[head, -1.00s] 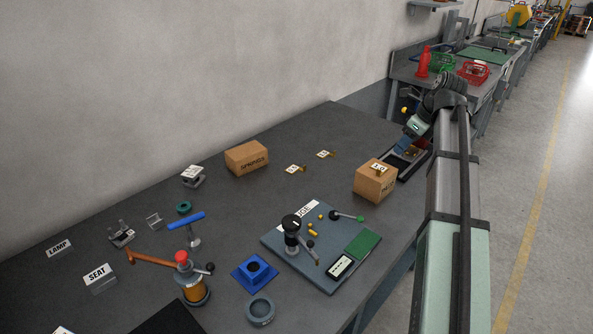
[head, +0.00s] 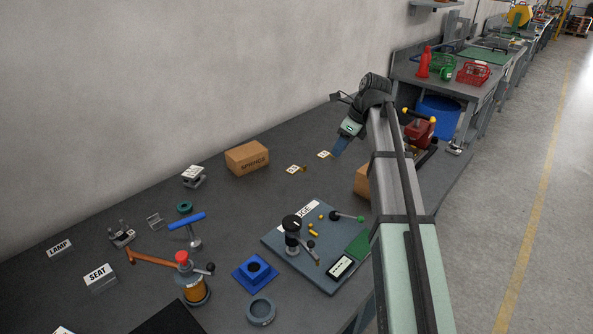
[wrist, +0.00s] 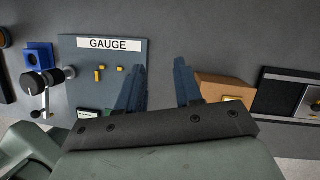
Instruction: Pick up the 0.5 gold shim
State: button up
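Two small gold pieces with white tags lie on the dark bench in the head view, a nearer one (head: 293,169) and a farther one (head: 325,154). Their print is too small to read, so I cannot tell which is the 0.5 shim. Neither tagged piece on the bench shows clearly in the wrist view.
The GAUGE board (head: 276,243) carries small gold pieces and a dial stand. A cardboard box (head: 362,182) is partly hidden by my arm; its top shows a yellowish piece in the wrist view (wrist: 232,98). The SPRINGS box (head: 247,158) stands near the wall.

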jog(key=w+a+f+n+g, duration=0.1)
jog(key=w+a+f+n, duration=0.1)
jog(key=w+a, duration=0.5)
jog(key=m+h, duration=0.4)
jog(key=m, duration=3.2)
send_over(296, 168)
jog(key=s+d, duration=0.2)
jog(key=d, duration=0.1)
jog(key=f, duration=0.1)
notch_tip(296, 168, down, 9)
jog(key=n, duration=1.4)
jog(key=shift+w+r+g, duration=0.1)
jog(key=shift+r+g, duration=0.05)
jog(key=shift+g, duration=0.25)
jog(key=shift+w+d+f, duration=0.1)
jog(key=shift+f, duration=1.25)
jog(key=shift+d+f, duration=0.1)
jog(key=shift+f, duration=1.2)
